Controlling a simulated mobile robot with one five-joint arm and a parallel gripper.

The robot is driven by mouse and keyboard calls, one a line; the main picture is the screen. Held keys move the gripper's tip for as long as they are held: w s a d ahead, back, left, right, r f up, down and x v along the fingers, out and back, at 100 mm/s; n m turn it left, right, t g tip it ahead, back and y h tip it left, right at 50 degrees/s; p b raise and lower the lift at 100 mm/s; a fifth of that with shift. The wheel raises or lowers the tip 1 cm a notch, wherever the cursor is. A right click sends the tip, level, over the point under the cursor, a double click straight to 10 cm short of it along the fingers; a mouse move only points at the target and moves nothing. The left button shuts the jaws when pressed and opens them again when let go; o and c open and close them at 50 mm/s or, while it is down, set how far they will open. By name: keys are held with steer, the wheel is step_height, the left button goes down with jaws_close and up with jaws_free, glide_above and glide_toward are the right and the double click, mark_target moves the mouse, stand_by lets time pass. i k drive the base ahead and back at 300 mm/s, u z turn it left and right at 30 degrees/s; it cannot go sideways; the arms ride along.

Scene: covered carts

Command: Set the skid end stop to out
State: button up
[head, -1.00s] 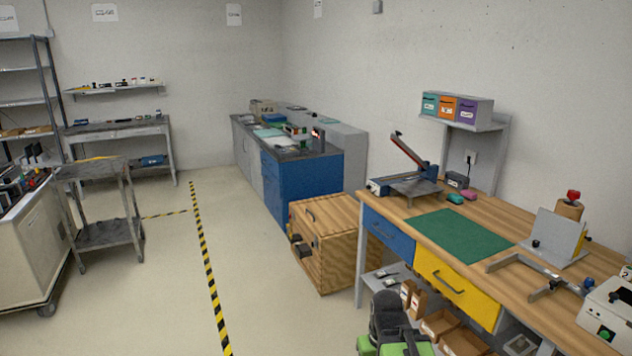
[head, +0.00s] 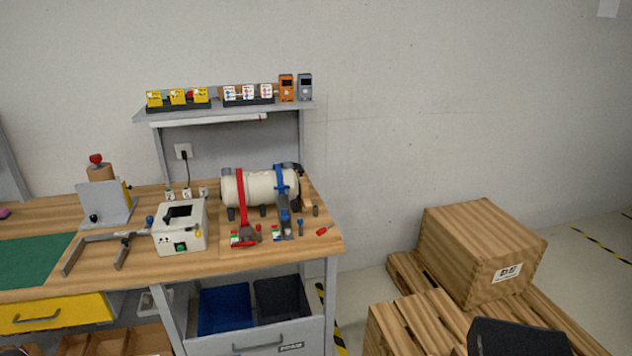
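No skid end stop can be made out with certainty, so its setting cannot be told. A wooden pallet (head: 440,312) stands on the floor at the lower right, with a wooden crate (head: 478,250) on its far part. On the bench, a cream tank (head: 262,188) lies on its side under a red strap (head: 242,205) and a blue strap (head: 281,190). Small red and green-marked parts sit before it. My gripper is not in view.
The wooden workbench (head: 130,262) runs along the wall at left and holds a white box device (head: 181,228) and a green mat (head: 30,262). A wall shelf (head: 222,107) carries several small boxes. A dark, unidentified shape (head: 515,338) fills part of the bottom edge. Floor shows at far right.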

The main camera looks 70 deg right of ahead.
mark_target(305, 203)
steer(key=z, duration=2.15)
steer(key=k, duration=0.95)
steer(key=i, duration=1)
steer(key=z, duration=0.1)
